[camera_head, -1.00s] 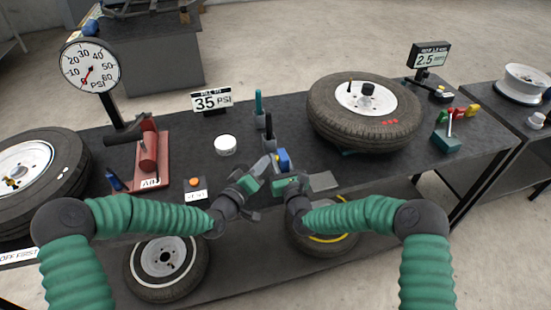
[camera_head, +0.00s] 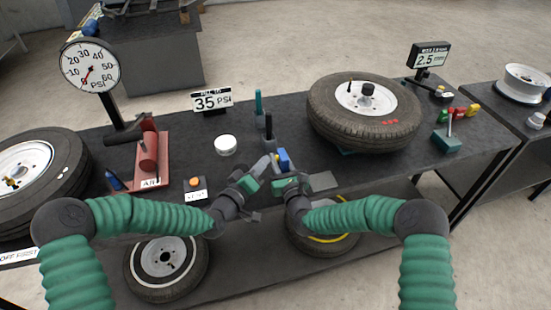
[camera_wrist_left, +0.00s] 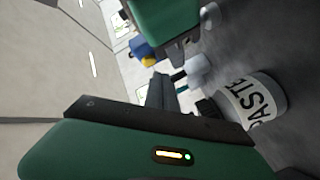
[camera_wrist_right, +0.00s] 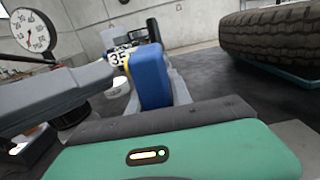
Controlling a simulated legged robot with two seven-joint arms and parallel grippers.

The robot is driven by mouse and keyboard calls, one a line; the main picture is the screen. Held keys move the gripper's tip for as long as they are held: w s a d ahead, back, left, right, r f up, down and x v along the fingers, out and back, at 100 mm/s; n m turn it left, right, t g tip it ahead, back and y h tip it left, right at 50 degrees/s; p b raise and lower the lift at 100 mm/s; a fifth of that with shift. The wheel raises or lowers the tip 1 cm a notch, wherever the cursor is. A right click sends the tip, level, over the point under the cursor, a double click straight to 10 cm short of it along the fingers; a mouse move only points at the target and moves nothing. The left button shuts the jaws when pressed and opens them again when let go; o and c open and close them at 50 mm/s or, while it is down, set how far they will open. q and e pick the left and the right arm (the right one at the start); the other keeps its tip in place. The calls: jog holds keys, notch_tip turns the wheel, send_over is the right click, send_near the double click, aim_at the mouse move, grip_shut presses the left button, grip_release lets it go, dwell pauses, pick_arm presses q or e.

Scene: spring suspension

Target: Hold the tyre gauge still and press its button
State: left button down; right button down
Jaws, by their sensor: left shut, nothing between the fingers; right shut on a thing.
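The tyre gauge appears to be the small blue body (camera_head: 283,157) above my right gripper, near the table's front edge. It shows larger, with a yellow edge, in the right wrist view (camera_wrist_right: 152,77) and small in the left wrist view (camera_wrist_left: 140,48). My right gripper (camera_head: 282,167) is shut on it and holds it upright. My left gripper (camera_head: 266,163) is shut and empty just left of the gauge. Its grey fingers (camera_wrist_right: 55,90) reach in from the left in the right wrist view. I cannot tell whether they touch the gauge; no button can be made out.
A tyre (camera_head: 335,125) lies at the right of the table. A white round pot (camera_head: 225,145), a 35 PSI sign (camera_head: 211,99), a red stand (camera_head: 150,165) and an orange button box (camera_head: 194,184) are at the left. A grey plate (camera_head: 322,181) lies beside my right gripper.

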pick_arm(q)
jog(key=shift+d, duration=0.15)
jog(key=shift+w+d+r, duration=0.1)
jog(key=shift+d, duration=0.2)
jog(key=shift+w+d, duration=0.1)
jog(key=shift+d, duration=0.45)
dwell(0.8)
jog(key=shift+a, duration=0.1)
jog(key=shift+s+a, duration=0.3)
jog(key=shift+a, duration=0.55)
jog(key=shift+a, duration=0.15)
jog(key=shift+s+a, duration=0.25)
jog(key=shift+a, duration=0.5)
jog(key=shift+s+a, duration=0.25)
jog(key=shift+a, duration=0.5)
jog(key=shift+s+a, duration=0.25)
jog(key=shift+a, duration=0.5)
